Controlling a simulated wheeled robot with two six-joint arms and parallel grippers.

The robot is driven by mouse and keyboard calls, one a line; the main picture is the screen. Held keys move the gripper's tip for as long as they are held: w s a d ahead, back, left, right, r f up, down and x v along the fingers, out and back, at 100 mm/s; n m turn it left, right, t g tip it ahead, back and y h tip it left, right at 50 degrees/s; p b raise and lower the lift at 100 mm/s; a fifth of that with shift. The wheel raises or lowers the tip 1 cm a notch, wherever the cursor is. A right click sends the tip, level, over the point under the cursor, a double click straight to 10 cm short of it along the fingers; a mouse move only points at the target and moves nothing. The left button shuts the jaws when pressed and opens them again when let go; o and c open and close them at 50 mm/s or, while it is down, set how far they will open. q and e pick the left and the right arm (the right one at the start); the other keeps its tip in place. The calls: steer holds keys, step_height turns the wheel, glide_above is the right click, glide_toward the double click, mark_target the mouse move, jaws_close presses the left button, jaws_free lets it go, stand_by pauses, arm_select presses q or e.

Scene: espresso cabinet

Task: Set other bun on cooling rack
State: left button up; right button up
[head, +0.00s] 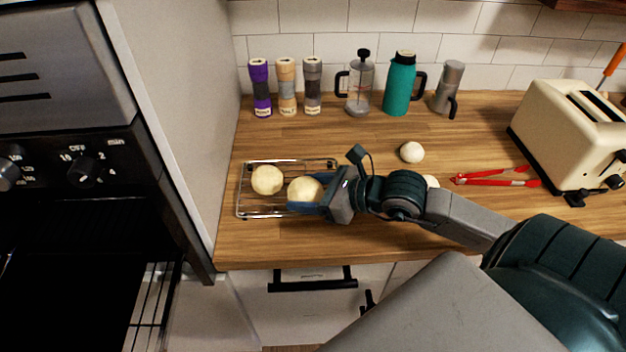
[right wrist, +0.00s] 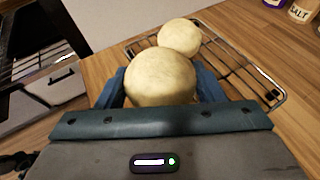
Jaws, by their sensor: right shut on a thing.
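My right gripper (head: 308,195) is shut on a pale round bun (head: 304,190) over the right part of the wire cooling rack (head: 239,203). In the right wrist view the held bun (right wrist: 160,78) sits between the blue fingers; whether it touches the rack (right wrist: 272,97) cannot be told. A second bun (head: 267,180) rests on the left part of the rack, and it also shows just beyond the held bun in the right wrist view (right wrist: 180,36). My left gripper is not in view.
Another pale bun (head: 412,152) lies on the counter, and one more (head: 431,181) is partly hidden behind my right arm. Red tongs (head: 495,182) and a cream toaster (head: 570,135) are at right. Shakers (head: 286,85), a French press (head: 360,85) and a teal jug (head: 399,85) line the wall.

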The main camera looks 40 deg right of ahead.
steer(key=w+d, duration=0.3)
steer(key=shift+w+d, duration=0.2)
steer(key=shift+w, duration=0.1)
steer(key=shift+w+d+f, duration=0.25)
steer(key=shift+w+d, duration=0.65)
steer(key=shift+w, duration=0.1)
steer(key=shift+w+d, duration=0.15)
steer(key=shift+w, duration=0.05)
steer(key=shift+f, duration=0.3)
step_height(320, 180, down, 2)
steer(key=shift+f, duration=0.5)
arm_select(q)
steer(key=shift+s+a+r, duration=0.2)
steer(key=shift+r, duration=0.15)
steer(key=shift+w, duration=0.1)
arm_select(e)
steer(key=o, duration=1)
steer(key=shift+f, duration=0.1)
